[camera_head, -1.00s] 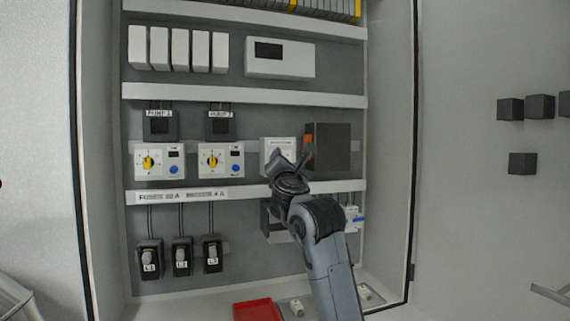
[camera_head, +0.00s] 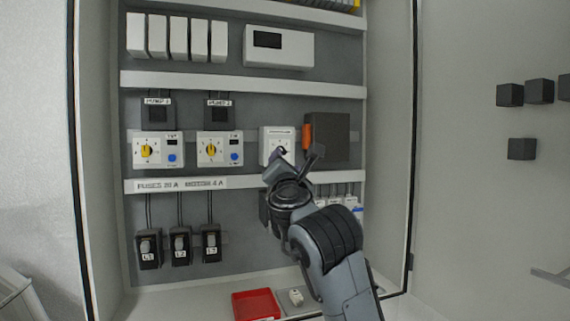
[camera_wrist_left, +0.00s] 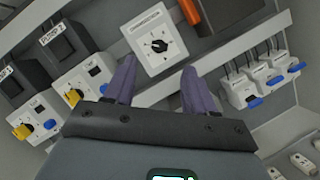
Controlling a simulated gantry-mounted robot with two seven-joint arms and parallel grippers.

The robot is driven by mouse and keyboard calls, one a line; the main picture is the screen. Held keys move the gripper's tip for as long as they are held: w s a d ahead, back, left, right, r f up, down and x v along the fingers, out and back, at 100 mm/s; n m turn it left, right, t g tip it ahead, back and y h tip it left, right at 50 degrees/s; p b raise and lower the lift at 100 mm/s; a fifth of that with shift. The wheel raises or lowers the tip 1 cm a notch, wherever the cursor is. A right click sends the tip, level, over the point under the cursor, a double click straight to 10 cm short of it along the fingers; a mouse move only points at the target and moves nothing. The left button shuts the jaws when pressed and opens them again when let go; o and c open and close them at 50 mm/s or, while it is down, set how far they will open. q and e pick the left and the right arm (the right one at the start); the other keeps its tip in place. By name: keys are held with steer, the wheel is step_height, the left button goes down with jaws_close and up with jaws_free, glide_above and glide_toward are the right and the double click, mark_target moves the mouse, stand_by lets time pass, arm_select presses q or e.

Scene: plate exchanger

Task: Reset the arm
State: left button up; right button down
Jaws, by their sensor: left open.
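My left gripper (camera_head: 296,153) is in front of the cabinet, just below and in front of a white box with a black rotary knob (camera_head: 272,143). In the left wrist view, the gripper (camera_wrist_left: 158,78) is open, its two purple-grey fingers apart with nothing between them. The white knob box (camera_wrist_left: 153,40) lies beyond the fingertips there, apart from them as far as I can tell. My right gripper is not in view.
Two white units with yellow knobs (camera_head: 158,150) sit left of the knob box, and a dark box (camera_head: 333,137) right of it. Fuse holders L1 to L3 (camera_head: 180,247) are lower left. A red tray (camera_head: 255,304) is on the cabinet floor. Small blue-levered breakers (camera_wrist_left: 242,90) are at right.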

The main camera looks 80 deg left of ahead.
arm_select(q)
steer(key=shift+s+d+f, duration=0.15)
steer(key=shift+d+f, duration=0.05)
steer(key=shift+d, duration=0.4)
